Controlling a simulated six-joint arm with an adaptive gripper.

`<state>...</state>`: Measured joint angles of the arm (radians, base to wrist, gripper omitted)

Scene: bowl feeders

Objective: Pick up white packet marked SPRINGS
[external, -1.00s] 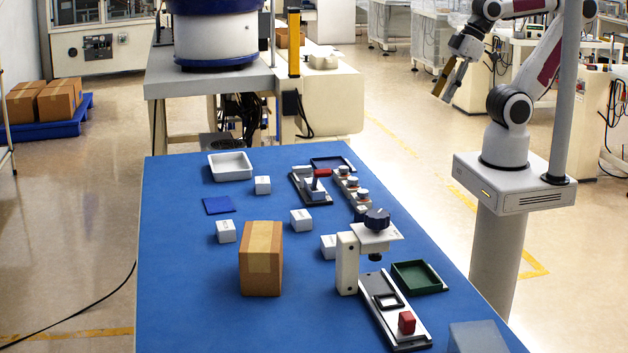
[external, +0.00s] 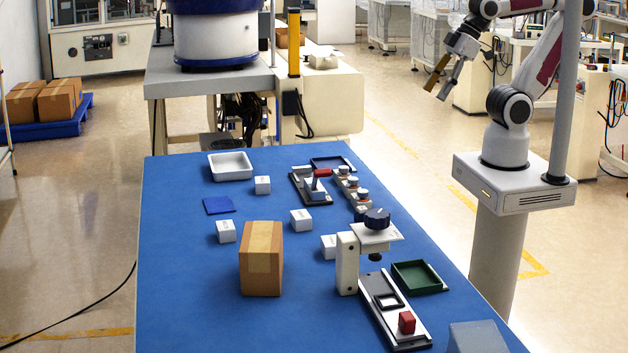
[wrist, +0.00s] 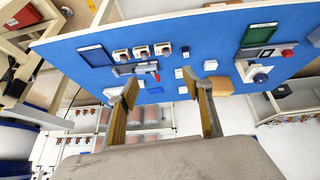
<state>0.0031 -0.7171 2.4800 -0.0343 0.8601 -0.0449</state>
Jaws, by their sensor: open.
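Several small white packets stand on the blue table in the external view: one at the back (external: 262,185), one at the left (external: 226,231), one in the middle (external: 301,219) and one partly hidden behind the clamp stand (external: 329,246). They carry dark print too small to read, so I cannot tell which is marked SPRINGS. White packets also show small in the wrist view, one of them beyond the right finger (wrist: 210,65). My gripper (external: 437,90) is open and empty, high up to the right of the table and well apart from the packets.
A cardboard box (external: 261,259) stands near the left and middle packets. The clamp stand (external: 347,263) with a dark knob rises beside the partly hidden packet. A white tray (external: 230,167), a blue square (external: 218,205) and a green tray (external: 418,277) lie around. The table's left front is clear.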

